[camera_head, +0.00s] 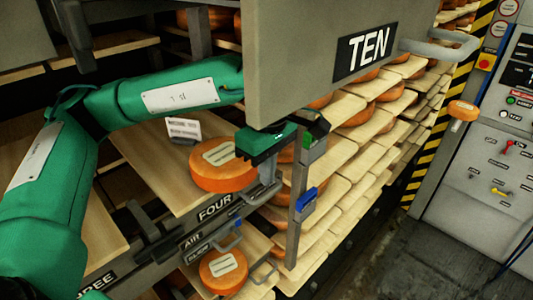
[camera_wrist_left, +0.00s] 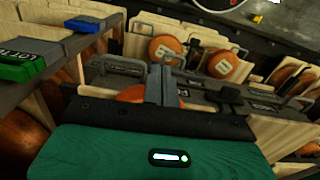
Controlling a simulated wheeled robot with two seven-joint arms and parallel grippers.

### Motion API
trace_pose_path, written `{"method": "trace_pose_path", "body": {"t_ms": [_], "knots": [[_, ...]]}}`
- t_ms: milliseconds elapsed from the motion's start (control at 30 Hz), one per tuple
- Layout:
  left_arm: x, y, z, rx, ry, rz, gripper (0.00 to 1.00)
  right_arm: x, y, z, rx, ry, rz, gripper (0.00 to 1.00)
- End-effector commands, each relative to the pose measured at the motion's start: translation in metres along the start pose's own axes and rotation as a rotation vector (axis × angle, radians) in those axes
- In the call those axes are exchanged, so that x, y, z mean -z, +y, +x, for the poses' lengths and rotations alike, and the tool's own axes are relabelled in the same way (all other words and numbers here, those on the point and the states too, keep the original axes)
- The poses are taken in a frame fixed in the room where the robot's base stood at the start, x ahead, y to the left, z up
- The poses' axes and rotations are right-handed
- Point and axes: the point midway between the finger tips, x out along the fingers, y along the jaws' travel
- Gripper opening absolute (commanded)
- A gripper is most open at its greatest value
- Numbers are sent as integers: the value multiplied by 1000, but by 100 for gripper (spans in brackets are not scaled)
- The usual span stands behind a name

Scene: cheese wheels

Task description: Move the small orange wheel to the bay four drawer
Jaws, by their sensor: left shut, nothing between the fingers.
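An orange cheese wheel (camera_head: 215,178) with a pale label lies flat on the wooden board of the drawer marked FOUR (camera_head: 145,150), near its front end. I cannot tell for certain whether it is the small wheel. My left gripper (camera_head: 268,180) is shut and empty, fingers pointing down, just right of this wheel and partly in front of it. I cannot tell whether they touch. The left wrist view shows the shut fingers (camera_wrist_left: 162,88) with part of an orange wheel (camera_wrist_left: 133,94) behind them. My right gripper is not in view.
The grey drawer marked TEN (camera_head: 320,60) hangs close above my left gripper. Another orange wheel (camera_head: 223,272) lies on a lower drawer. Shelves of wheels stand behind; grey floor (camera_head: 380,260) is clear.

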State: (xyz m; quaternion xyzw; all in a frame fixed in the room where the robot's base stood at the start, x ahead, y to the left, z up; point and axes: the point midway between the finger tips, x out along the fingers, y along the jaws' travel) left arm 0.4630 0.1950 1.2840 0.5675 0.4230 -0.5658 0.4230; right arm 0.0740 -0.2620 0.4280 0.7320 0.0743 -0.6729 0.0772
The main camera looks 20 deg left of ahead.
Motion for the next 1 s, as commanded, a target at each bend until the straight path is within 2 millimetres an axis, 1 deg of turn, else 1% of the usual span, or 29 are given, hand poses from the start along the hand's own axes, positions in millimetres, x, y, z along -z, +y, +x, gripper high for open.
{"method": "trace_pose_path", "body": {"t_ms": [33, 267, 300, 400, 533, 700, 1000], "knots": [[0, -2, 8, 6, 0, 1, 0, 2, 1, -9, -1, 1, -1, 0], [0, -2, 58, 6, -1, 3, 0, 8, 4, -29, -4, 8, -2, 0], [8, -1, 54, 2, -1, -4, 0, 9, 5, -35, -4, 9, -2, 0], [22, -1, 54, 1, 0, -5, 0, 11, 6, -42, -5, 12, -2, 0], [33, 0, 56, 1, -2, -3, 0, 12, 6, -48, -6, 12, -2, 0], [40, 0, 58, 0, -1, -1, 0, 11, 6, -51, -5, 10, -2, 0], [40, 0, 59, 0, -1, 0, 0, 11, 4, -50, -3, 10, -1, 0]]}}
